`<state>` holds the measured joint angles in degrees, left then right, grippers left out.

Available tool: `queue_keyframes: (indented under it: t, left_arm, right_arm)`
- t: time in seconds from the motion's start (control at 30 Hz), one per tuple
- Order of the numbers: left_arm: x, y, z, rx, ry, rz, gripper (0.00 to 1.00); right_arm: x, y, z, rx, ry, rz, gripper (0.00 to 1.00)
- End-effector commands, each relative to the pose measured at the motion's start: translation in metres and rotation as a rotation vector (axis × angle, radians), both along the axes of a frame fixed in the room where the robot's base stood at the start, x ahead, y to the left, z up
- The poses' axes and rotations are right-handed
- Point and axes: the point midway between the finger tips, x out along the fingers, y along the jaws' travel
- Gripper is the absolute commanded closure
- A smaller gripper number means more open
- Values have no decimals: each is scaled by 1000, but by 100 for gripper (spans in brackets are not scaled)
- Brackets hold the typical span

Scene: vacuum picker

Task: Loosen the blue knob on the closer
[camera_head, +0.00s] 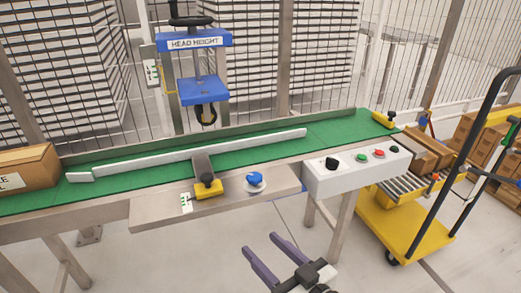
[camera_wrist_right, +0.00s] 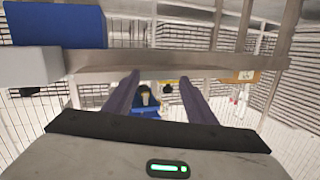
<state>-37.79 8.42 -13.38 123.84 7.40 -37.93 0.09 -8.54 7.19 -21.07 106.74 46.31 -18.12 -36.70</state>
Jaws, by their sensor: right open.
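A blue knob (camera_head: 255,179) sits on a round pale base on the steel ledge (camera_head: 150,213) at the front of the green conveyor (camera_head: 120,182). My right gripper (camera_head: 259,243) is open and empty, its two purple fingers apart, in front of and below the ledge and not touching the knob. In the right wrist view the fingers (camera_wrist_right: 159,78) are spread, with a blue part (camera_wrist_right: 145,113) and a dark knob visible beyond them. I cannot clearly make out the blue knob in that view. My left gripper is not in view.
A blue "HEAD HEIGHT" unit (camera_head: 195,41) stands over the conveyor. A yellow clamp with a black knob (camera_head: 208,188) is left of the blue knob. A grey button box (camera_head: 355,172) is to the right. A carton (camera_head: 28,168) lies at left; a yellow cart (camera_head: 400,222) stands right.

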Motion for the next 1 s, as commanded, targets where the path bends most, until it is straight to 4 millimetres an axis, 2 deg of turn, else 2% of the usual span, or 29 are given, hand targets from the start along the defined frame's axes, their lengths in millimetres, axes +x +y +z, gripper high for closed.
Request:
queue_keyframes:
  t: [0.03, 0.1, 0.2, 0.4, 0.8, 1.0]
  left_arm:
    - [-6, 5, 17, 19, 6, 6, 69]
    - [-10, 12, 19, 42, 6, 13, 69]
    - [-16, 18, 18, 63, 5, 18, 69]
    - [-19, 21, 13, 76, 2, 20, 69]
    - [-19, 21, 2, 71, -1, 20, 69]
    - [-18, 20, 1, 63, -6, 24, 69]
  right_arm:
    - [19, -4, 31, -2, -42, -32, 49]
    - [38, -12, 46, -9, -92, -77, 49]
    - [58, -20, 58, -20, -136, -129, 49]
    - [78, -24, 60, -30, -164, -167, 49]
    - [141, 6, 59, -29, -164, -165, 49]
    - [159, 14, 59, -31, -163, -165, 49]
